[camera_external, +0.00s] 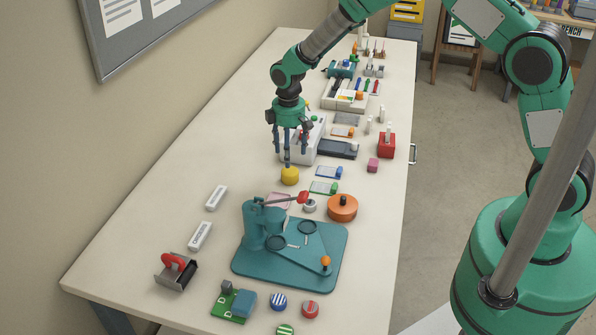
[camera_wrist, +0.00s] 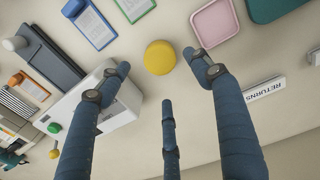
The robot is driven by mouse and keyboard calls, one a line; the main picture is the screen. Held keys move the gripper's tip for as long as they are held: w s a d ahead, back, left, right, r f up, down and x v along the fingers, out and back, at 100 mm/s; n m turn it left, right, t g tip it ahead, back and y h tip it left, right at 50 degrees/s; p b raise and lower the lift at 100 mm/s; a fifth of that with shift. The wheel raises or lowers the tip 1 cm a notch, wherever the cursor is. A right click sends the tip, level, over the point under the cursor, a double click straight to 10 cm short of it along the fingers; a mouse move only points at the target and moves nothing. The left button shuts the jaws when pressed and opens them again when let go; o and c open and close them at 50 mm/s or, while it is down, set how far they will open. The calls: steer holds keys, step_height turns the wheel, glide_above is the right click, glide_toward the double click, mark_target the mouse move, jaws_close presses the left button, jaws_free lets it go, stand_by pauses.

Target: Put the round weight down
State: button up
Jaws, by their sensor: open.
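A short yellow cylinder (camera_external: 290,175), which looks like the round weight, stands upright on the long table. In the wrist view its round yellow top (camera_wrist: 159,57) is fully visible between the spread fingertips. My gripper (camera_external: 290,157) points down just above it, with its three blue fingers apart. In the wrist view my gripper (camera_wrist: 160,77) is open and holds nothing. The fingertips appear clear of the cylinder's sides.
A white machine (camera_external: 300,147) stands close behind my fingers. A pink tray (camera_wrist: 217,23) and a teal press (camera_external: 265,225) are on the near side. The table's left side is mostly clear.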

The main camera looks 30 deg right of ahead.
steer(key=shift+r, duration=1.7)
step_height(320, 180, up, 16)
steer(key=m+t, duration=0.1)
steer(key=m, duration=0.1)
glide_above(290, 170)
steer(key=s+d, duration=0.4)
steer(key=d, duration=0.4)
steer(key=s+d+r+m+t, duration=0.1)
steer(key=s+d+r, duration=0.3)
steer(key=r, duration=0.2)
steer(key=s+d+r+m, duration=0.2)
steer(key=s+d+r, duration=0.15)
steer(key=r, duration=0.25)
steer(key=s+d+r+m+t, duration=0.1)
steer(key=s+d+r, duration=0.3)
steer(key=s, duration=0.2)
steer(key=s+d+r+m+t, duration=0.1)
steer(key=s+d+r, duration=0.3)
steer(key=s, duration=0.2)
steer(key=s+d+m, duration=0.2)
steer(key=s, duration=0.6)
steer(key=s+d+m+t, duration=0.1)
steer(key=s+d, duration=0.2)
steer(key=s, duration=0.5)
steer(key=shift+s+d+r+m, duration=0.25)
steer(key=shift+r+m, duration=0.15)
steer(key=shift+r, duration=0.05)
steer(key=shift+f, duration=0.1)
